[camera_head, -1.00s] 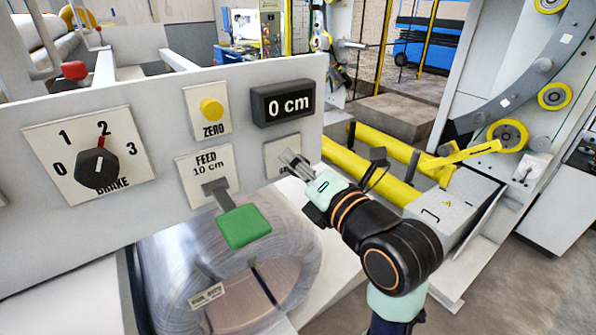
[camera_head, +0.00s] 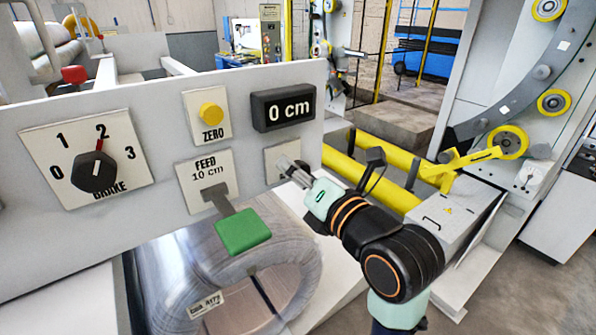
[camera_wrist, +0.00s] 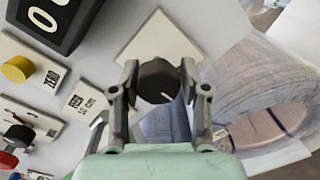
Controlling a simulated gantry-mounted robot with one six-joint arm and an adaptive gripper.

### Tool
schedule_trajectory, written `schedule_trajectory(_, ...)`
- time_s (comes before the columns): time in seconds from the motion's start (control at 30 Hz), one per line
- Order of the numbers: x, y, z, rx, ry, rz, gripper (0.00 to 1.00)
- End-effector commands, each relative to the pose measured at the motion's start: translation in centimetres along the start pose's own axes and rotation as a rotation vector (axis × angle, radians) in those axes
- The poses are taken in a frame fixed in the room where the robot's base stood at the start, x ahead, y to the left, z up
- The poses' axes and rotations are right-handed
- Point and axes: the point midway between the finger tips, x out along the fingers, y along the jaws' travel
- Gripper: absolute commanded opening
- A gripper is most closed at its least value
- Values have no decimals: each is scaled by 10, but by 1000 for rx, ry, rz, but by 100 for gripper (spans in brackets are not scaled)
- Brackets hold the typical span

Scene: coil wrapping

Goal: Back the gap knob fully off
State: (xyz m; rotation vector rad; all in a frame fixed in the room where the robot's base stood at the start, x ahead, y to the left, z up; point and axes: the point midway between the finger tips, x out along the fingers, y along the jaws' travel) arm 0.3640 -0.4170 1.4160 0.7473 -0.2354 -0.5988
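The gap knob (camera_wrist: 157,80) is a round black knob with a white pointer line, in front of a pale square plate (camera_wrist: 150,38) in the wrist view. Its pointer line slants towards the lower right of that view. My gripper (camera_wrist: 160,72) has its two grey fingers apart, one on each side of the knob, with what look like narrow gaps; contact is unclear. In the head view my gripper (camera_head: 284,162) is at the plate (camera_head: 274,152) on the right end of the panel, and the knob is hidden behind the fingers.
A wrapped coil (camera_head: 180,280) lies below. Yellow rollers (camera_head: 400,188) stand to the right.

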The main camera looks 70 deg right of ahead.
Motion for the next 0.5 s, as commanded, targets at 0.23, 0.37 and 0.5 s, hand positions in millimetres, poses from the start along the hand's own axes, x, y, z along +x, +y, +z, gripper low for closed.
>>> schedule_trajectory(0.23,-1,1,1,-1,-4,3,64)
schedule_trajectory(0.37,-2,2,2,-1,-5,4,64)
schedule_trajectory(0.5,-18,1,2,-1,-7,5,64)
